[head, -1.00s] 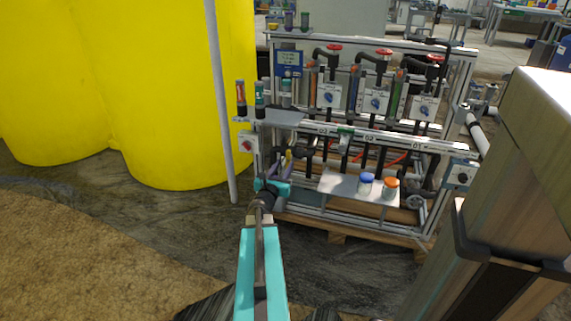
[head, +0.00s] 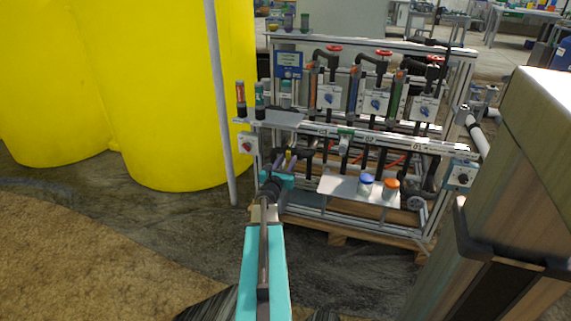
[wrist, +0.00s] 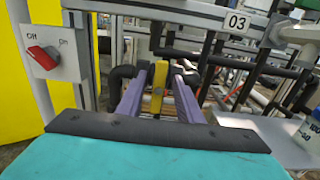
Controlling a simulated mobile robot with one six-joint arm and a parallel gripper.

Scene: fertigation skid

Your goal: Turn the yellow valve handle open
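The yellow valve handle (wrist: 159,84) stands upright in the middle of the wrist view, in front of dark pipework. My gripper (wrist: 160,82) has its two purple fingers apart, one on each side of the handle. A gap shows between the handle and each finger, and I see no clear contact. The lower end of the handle runs down behind the dark edge of my gripper body. In the head view my gripper (head: 286,162) is at the lower left of the skid, and the handle is mostly hidden there.
A red Off/On switch (wrist: 43,58) is close on the left. A "03" label (wrist: 237,22) marks the rail above right. A shelf (head: 336,185) holds a blue-capped jar (head: 366,185) and an orange-capped jar (head: 391,189). A pole (head: 222,100) and yellow tanks (head: 160,90) stand left.

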